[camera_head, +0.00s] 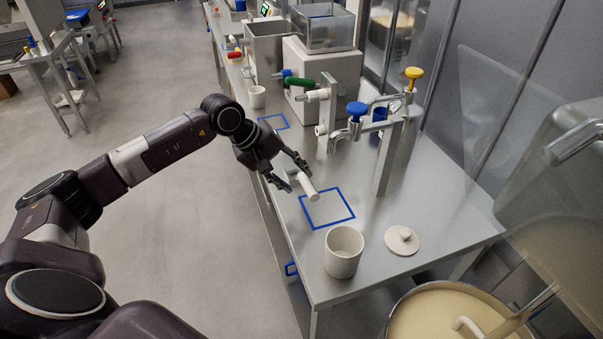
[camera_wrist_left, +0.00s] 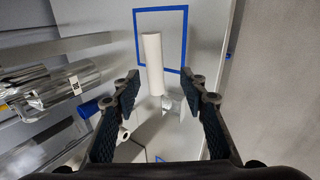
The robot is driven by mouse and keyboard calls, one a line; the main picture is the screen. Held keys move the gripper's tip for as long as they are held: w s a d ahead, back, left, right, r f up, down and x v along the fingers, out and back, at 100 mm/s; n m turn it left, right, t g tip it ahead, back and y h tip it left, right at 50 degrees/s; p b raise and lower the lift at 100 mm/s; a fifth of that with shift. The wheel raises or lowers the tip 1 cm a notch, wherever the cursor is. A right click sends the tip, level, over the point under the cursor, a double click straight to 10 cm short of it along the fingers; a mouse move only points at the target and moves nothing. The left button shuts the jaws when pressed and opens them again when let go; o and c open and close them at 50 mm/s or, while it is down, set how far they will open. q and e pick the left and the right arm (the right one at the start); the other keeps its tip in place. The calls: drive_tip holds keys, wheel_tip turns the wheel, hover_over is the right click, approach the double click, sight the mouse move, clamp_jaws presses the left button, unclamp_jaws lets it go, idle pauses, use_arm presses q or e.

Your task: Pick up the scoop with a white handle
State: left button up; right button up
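The scoop's white cylindrical handle (camera_head: 310,188) shows at the front of my left gripper (camera_head: 294,177), beside the blue square outline on the steel table. In the left wrist view the handle (camera_wrist_left: 153,55) points up the picture, and its lower end is between the two spread fingers (camera_wrist_left: 165,84). Gaps show between the handle and both fingers. A small shiny metal part (camera_wrist_left: 171,104) shows at the handle's lower end; the rest of the scoop is hidden or unclear. My right gripper is in neither view.
The blue square outline (camera_head: 304,212) marks the steel table (camera_head: 440,195). A white pot (camera_head: 344,262) and a round lid (camera_head: 402,241) stand nearer. Taps with blue (camera_head: 356,111) and yellow (camera_head: 413,73) knobs rise behind. A large vat (camera_head: 440,315) is at the bottom right.

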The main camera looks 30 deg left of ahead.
sight(305, 184)
use_arm(q)
drive_tip(key=shift+w+d+f+p, duration=0.3)
drive_tip(key=shift+d+f+p, duration=0.2)
drive_tip(key=shift+p, duration=0.15)
drive_tip(key=shift+w+d+f+p, duration=0.3)
drive_tip(key=shift+d+f+p, duration=0.15)
drive_tip(key=shift+p, duration=0.15)
drive_tip(key=shift+p+x, duration=0.3)
drive_tip(key=shift+x, duration=0.85)
drive_tip(key=shift+w+a+f, duration=0.1)
drive_tip(key=shift+w+f, duration=0.05)
drive_tip(key=shift+f, duration=0.15)
drive_tip(key=shift+c, duration=0.7)
drive_tip(key=shift+r, duration=0.1)
clamp_jaws()
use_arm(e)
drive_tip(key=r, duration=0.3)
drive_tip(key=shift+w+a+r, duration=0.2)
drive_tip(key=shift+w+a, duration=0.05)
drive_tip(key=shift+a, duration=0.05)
